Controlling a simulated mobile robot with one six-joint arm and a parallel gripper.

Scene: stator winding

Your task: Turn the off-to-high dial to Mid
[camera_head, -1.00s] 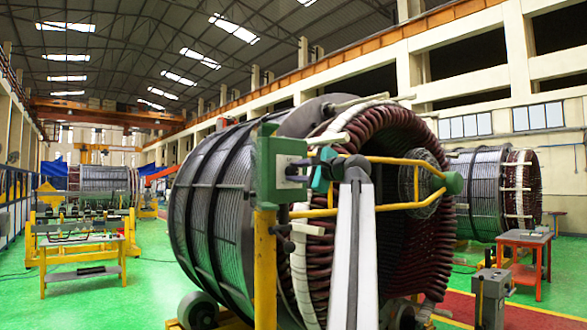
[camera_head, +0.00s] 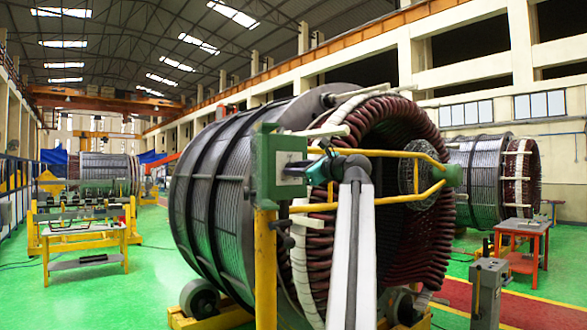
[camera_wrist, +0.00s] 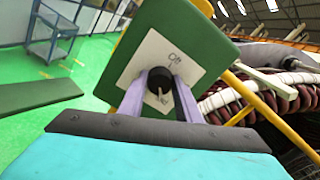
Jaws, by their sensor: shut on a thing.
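The dial (camera_wrist: 160,78) is a round black knob on a white plate (camera_wrist: 133,75) on the front of a green box (camera_wrist: 207,36). The handwritten word "Off" shows above the knob in the wrist view; other marks on the plate are not readable. My gripper (camera_wrist: 161,88) has its two purple fingers on either side of the knob, shut on it. A small light-coloured piece shows on the knob's lower face, but its setting is unclear. In the head view the green box (camera_head: 264,165) stands on a yellow post, my gripper (camera_head: 309,171) is at its right face, and the knob is hidden.
A large stator (camera_head: 215,190) with dark red coils fills the space behind the box. A yellow tube frame (camera_head: 400,154) runs close to my arm. A red table (camera_head: 523,250) stands at right, a yellow workbench (camera_head: 85,240) at left. Green floor is open at left.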

